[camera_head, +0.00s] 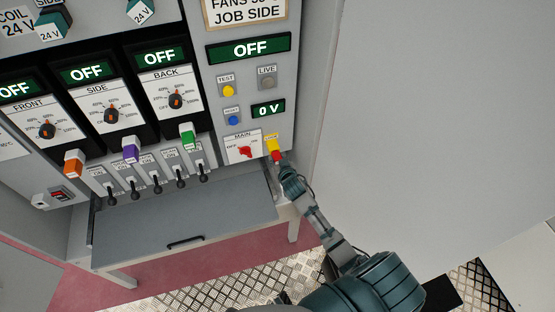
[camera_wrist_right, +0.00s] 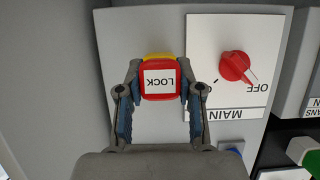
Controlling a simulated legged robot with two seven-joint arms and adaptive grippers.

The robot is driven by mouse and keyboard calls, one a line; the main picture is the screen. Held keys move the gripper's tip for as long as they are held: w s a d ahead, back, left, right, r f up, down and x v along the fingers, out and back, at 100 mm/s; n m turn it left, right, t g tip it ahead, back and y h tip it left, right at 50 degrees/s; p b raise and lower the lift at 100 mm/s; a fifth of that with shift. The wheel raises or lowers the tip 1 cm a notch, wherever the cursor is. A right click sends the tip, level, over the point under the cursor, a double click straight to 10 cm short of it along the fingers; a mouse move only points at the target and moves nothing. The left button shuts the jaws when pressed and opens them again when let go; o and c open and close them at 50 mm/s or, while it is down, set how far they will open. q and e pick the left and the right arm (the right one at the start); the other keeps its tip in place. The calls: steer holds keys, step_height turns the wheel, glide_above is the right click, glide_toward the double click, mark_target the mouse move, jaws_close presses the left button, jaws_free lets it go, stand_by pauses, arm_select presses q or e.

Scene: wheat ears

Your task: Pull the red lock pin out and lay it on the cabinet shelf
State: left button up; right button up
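The red lock pin (camera_head: 277,156) sits at a yellow mount on the cabinet front, right of the red MAIN switch (camera_head: 246,151). In the right wrist view, its square red head with a white LOCK label (camera_wrist_right: 160,80) faces me. My right gripper (camera_head: 283,164) reaches it from the front; in the wrist view its two fingertips (camera_wrist_right: 160,88) lie against both sides of the head, shut on it. The pin is still at its mount. The grey cabinet shelf (camera_head: 180,225) is below the panel and looks empty. My left gripper is not in view.
The MAIN switch also shows beside the pin in the wrist view (camera_wrist_right: 236,67). Several black levers (camera_head: 157,186) and orange, purple and green plugs (camera_head: 188,138) stick out above the shelf. A plain grey panel (camera_head: 420,130) stands at the right.

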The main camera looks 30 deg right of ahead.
steer(key=c, duration=0.4)
steer(key=o, duration=0.5)
jaws_close()
steer(key=shift+s+p, duration=0.55)
steer(key=shift+s, duration=0.05)
jaws_free()
jaws_close()
steer(key=shift+a, duration=0.1)
